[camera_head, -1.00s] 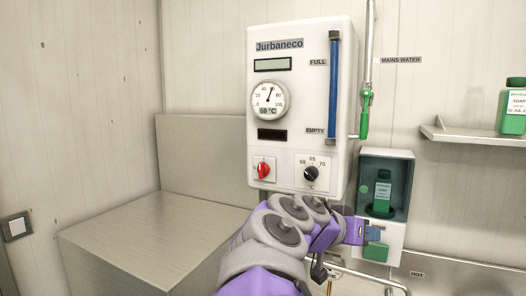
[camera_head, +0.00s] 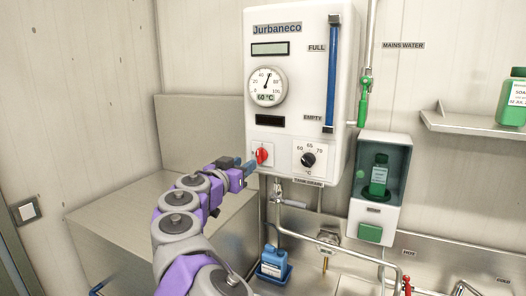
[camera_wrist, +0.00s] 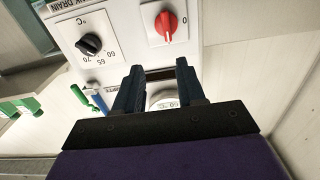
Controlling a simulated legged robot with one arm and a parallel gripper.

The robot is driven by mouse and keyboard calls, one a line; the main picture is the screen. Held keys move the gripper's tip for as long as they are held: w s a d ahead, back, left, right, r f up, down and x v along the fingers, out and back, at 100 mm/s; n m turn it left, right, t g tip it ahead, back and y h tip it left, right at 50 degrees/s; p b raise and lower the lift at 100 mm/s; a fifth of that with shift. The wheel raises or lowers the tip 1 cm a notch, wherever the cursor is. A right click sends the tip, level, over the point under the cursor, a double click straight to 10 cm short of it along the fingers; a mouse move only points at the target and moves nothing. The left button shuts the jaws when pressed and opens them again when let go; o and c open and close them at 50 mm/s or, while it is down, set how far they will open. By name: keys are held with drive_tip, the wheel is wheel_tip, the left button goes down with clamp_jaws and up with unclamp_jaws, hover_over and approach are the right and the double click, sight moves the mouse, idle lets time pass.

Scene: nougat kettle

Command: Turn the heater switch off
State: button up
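The heater (camera_head: 293,80) is a white wall box with a dial gauge and a blue level tube. Its red rotary switch (camera_head: 262,155) sits at the lower left of the front, and the switch also shows in the wrist view (camera_wrist: 166,23), with a "0" mark beside it. A black temperature knob (camera_head: 308,160) is to its right. My gripper (camera_head: 246,165) is just below and left of the red switch in the head view. In the wrist view its two dark fingers (camera_wrist: 157,82) are apart with nothing between them. Contact with the switch is not visible.
A metal box (camera_head: 130,215) stands at the left below the heater. A soap dispenser (camera_head: 380,185) hangs at the right. A shelf (camera_head: 470,122) is at the right.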

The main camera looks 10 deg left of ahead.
sight(258, 151)
drive_tip(key=p+x, duration=0.1)
drive_tip(key=x, duration=0.3)
drive_tip(key=a+p+x, duration=0.1)
drive_tip(key=x, duration=0.3)
drive_tip(key=p+x, duration=0.1)
drive_tip(key=x, duration=0.3)
drive_tip(key=shift+w+a+f, duration=0.2)
drive_tip(key=shift+a, duration=0.05)
drive_tip(key=shift+d, duration=0.5)
drive_tip(key=shift+a, duration=0.9)
drive_tip(key=c, duration=0.5)
drive_tip(key=shift+s+d+r, duration=0.1)
drive_tip(key=shift+d, duration=0.3)
clamp_jaws()
